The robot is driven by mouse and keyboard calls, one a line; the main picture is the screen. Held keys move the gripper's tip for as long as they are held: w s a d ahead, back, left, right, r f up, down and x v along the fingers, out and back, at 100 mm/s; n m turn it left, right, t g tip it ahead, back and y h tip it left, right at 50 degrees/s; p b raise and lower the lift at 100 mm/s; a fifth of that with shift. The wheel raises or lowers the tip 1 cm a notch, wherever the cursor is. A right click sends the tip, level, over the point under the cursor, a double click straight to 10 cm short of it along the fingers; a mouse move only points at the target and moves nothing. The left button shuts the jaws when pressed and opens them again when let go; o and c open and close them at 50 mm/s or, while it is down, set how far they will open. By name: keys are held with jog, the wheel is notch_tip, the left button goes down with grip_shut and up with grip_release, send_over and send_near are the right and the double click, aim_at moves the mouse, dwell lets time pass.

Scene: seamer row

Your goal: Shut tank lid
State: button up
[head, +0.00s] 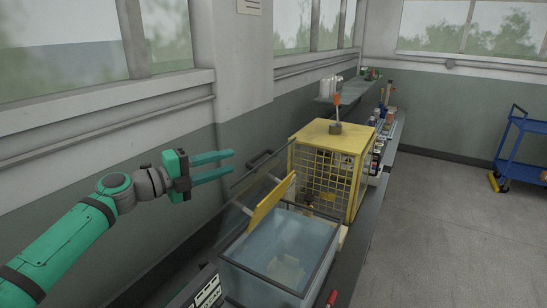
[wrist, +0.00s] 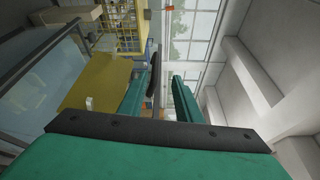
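The tank (head: 278,258) is a clear, dark-rimmed box on the bench, with a pale object visible inside. Its lid appears to be the dark-framed clear panel (head: 254,184), standing raised at the tank's left side. A dark handle (head: 260,158) shows near its top edge and also in the wrist view (wrist: 154,74). A tilted yellow panel (head: 266,206) stands over the tank's left edge; it shows in the wrist view (wrist: 98,82). My gripper (head: 232,163) is open and empty, left of the raised lid, fingers pointing right.
A yellow mesh cage (head: 328,170) with an orange-topped lever stands directly behind the tank. Bottles (head: 377,155) line the bench beyond. A wall shelf (head: 345,92) is above. Wall and windows are close on the left. Open floor (head: 450,220) lies right, with a blue cart (head: 520,150).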

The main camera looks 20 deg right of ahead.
aim_at(256, 157)
jog(key=x, duration=0.7)
jog(key=f+x, duration=0.1)
jog(key=x, duration=0.2)
jog(key=shift+d, duration=0.35)
grip_shut()
